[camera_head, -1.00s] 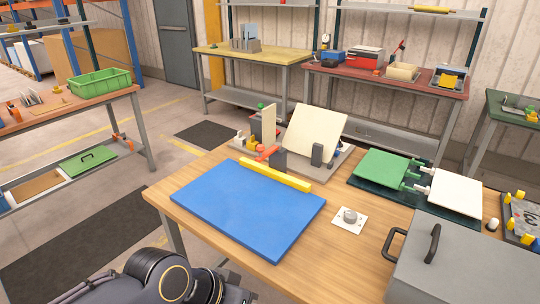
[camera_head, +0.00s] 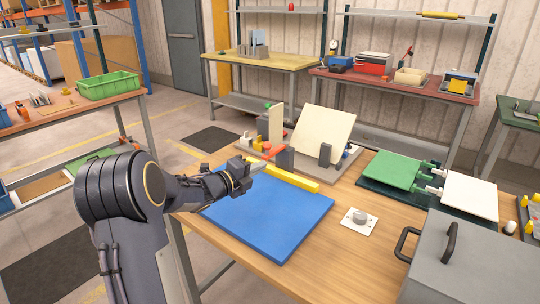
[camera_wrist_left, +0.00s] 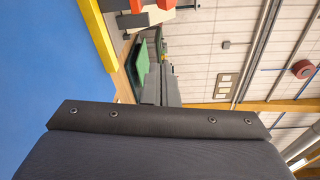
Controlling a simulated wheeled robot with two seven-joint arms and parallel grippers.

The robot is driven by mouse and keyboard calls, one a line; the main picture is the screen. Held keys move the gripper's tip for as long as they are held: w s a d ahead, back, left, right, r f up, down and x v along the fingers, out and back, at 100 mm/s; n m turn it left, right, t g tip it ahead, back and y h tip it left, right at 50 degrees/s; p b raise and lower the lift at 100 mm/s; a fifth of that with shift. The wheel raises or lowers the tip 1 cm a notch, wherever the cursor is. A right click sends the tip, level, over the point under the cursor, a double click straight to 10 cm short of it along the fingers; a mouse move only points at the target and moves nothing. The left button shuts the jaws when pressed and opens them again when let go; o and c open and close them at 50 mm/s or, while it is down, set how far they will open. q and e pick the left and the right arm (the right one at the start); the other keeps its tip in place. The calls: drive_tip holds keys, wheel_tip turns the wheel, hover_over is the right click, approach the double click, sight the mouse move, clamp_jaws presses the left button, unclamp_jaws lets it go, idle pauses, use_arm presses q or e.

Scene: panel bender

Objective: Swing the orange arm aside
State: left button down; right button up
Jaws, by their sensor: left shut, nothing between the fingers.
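The orange arm (camera_head: 273,152) is a short bar on the panel bender (camera_head: 340,165), just behind the yellow bar (camera_head: 297,180) along the back edge of the blue panel (camera_head: 275,222). My left gripper (camera_head: 258,168) is shut and empty, above the back part of the blue panel and close to the near end of the orange arm. I cannot tell whether they touch. In the left wrist view the dark gripper body (camera_wrist_left: 160,140) fills the bottom, its fingertips do not show, and orange parts (camera_wrist_left: 165,4) show at the top edge. My right gripper is not in view.
Upright cream plates (camera_head: 322,133) stand on the bender behind the orange arm. A grey knob on a white plate (camera_head: 360,217), a green and white hinged fixture (camera_head: 395,170) and a grey box with handles (camera_head: 470,262) lie to the right. The blue panel's front is clear.

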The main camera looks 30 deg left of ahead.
use_arm(q)
drive_tip(key=w+a+p, duration=0.1)
drive_tip(key=w+p, duration=0.2)
drive_tip(key=w, duration=0.6)
drive_tip(key=shift+w+a+r+p, duration=0.15)
drive_tip(key=shift+w+a+p, duration=0.05)
drive_tip(key=shift+a+p, duration=0.2)
drive_tip(key=shift+s+a, duration=0.1)
drive_tip(key=shift+s, duration=0.05)
